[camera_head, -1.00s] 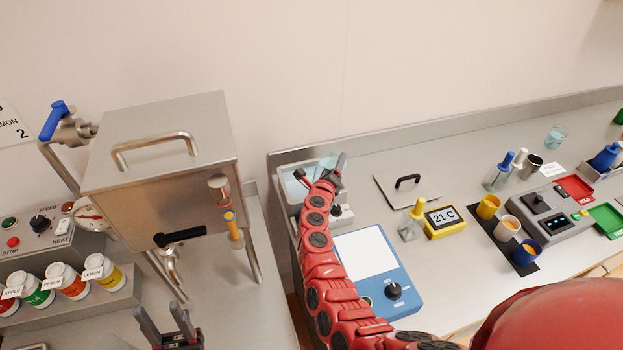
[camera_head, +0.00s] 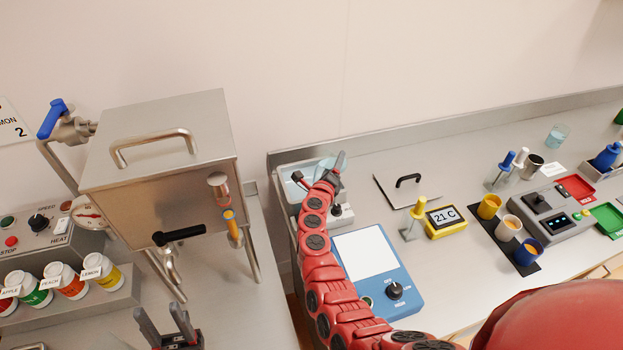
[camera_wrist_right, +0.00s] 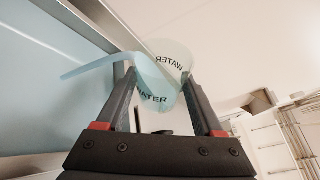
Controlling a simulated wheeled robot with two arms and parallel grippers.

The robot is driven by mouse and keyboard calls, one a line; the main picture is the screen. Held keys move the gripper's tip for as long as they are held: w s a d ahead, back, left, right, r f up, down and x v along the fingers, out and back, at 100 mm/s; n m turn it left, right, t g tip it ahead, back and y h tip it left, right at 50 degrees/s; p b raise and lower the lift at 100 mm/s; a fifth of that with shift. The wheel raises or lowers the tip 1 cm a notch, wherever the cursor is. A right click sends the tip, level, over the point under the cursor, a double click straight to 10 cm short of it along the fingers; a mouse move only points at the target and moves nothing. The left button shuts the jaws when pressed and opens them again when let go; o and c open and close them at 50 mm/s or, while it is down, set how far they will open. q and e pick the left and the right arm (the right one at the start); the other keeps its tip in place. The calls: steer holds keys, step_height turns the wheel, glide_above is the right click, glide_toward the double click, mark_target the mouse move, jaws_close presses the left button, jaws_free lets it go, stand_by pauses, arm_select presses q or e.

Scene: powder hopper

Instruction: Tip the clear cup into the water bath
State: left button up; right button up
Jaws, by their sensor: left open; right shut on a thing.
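The clear cup (camera_wrist_right: 170,65), marked WATER, is between the fingers of my right gripper (camera_wrist_right: 165,100) in the right wrist view. It is tilted, and a pale blue streak of liquid runs from it toward the left. In the head view my right gripper (camera_head: 318,178) is over the water bath (camera_head: 284,184), a steel-rimmed basin; the gripper and arm hide part of the bath and most of the cup. My left gripper (camera_head: 166,328) is open and empty at the bottom left, in front of the hopper.
The steel hopper (camera_head: 160,150) stands left of the bath. A blue device with a white plate (camera_head: 365,253) sits in front of it. A lid (camera_head: 407,190), a yellow 21 C display (camera_head: 444,220) and another clear cup (camera_head: 557,134) stand to the right.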

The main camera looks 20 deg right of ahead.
steer(key=shift+f+n+b, duration=0.2)
steer(key=shift+n+b, duration=0.3)
stand_by(0.3)
steer(key=shift+a+r+n+t+h, duration=0.15)
steer(key=shift+r+n+t+h, duration=0.25)
steer(key=shift+n, duration=0.4)
stand_by(0.6)
steer(key=shift+w+a+r+n+t+b, duration=0.1)
steer(key=shift+a+r+n+t+b, duration=0.05)
steer(key=shift+a+n+b, duration=0.25)
steer(key=shift+w+a+r+n+t+b, duration=0.1)
steer(key=shift+a+n+t+b, duration=0.05)
steer(key=shift+a+n+b, duration=0.2)
stand_by(0.6)
steer(key=shift+a+r+n+t, duration=0.1)
steer(key=shift+r+n+t, duration=0.25)
steer(key=shift+n, duration=0.5)
stand_by(0.5)
